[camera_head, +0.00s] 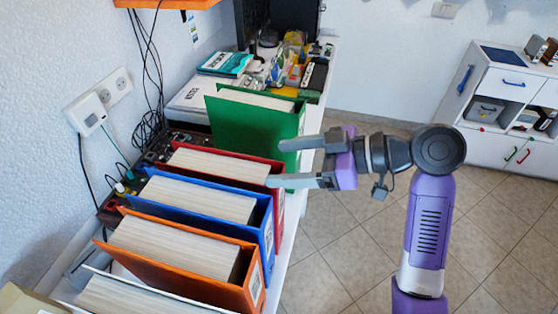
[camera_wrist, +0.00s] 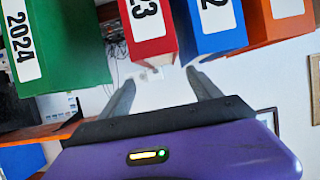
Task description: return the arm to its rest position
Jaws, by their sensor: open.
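My gripper (camera_head: 276,163) is open and empty, at the shelf's front edge in the head view. Its two fingers point left toward the binder spines, one near the green binder (camera_head: 250,128) and one near the red binder (camera_head: 222,163). In the wrist view, my gripper's fingers (camera_wrist: 161,92) are spread with nothing between them. The red binder (camera_wrist: 148,30) and blue binder (camera_wrist: 206,28) show just beyond the fingers, and the green binder (camera_wrist: 55,45) is at the left. I cannot tell whether a finger touches a binder.
A blue binder (camera_head: 204,204) and an orange binder (camera_head: 184,255) stand in the same row on the white shelf (camera_head: 297,215). Boxes and books lie behind the green binder. A white cabinet (camera_head: 490,110) stands at the back right. The tiled floor (camera_head: 330,230) right of the shelf is clear.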

